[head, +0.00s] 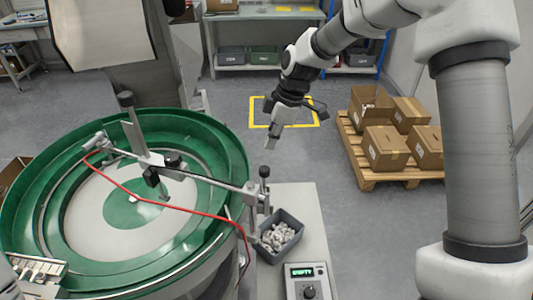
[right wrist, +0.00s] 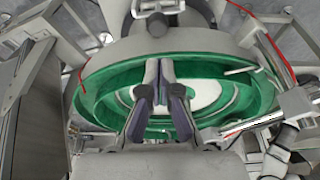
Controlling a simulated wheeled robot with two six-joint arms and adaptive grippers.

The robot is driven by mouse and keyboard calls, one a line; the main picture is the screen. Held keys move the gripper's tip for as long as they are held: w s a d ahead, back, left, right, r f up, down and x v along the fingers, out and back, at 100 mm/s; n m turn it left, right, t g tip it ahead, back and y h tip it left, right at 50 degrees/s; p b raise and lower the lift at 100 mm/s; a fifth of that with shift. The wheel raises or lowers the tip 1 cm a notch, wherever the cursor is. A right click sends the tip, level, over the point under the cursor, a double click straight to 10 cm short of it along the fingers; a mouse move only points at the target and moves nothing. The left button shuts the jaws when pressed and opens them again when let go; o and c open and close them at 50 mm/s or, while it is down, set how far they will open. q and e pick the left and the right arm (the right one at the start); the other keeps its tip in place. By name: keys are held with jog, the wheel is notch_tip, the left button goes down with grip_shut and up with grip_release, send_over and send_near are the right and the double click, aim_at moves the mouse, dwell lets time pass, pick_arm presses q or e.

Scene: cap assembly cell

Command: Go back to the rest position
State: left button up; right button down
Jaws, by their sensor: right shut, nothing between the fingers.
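My right gripper (head: 271,142) hangs from its arm near the top middle of the head view, pointing down. It is clear of the green bowl feeder (head: 236,165), over the grey floor beyond the feeder's right side. In the right wrist view its two fingers (right wrist: 165,68) are together with nothing between them. The green bowl (right wrist: 255,92) lies behind the fingers in that view. My left gripper is not in view.
A grey bin (head: 283,252) of small light parts stands beside the bowl, behind a control box (head: 307,281) reading "EMPTY". A sensor bar with a red cable (head: 190,209) crosses the bowl. Cartons (head: 386,148) sit on a pallet (head: 369,178) at right.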

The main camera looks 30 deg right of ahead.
jog(key=b+v, duration=0.1)
jog(key=v, duration=0.5)
jog(key=shift+w, duration=0.1)
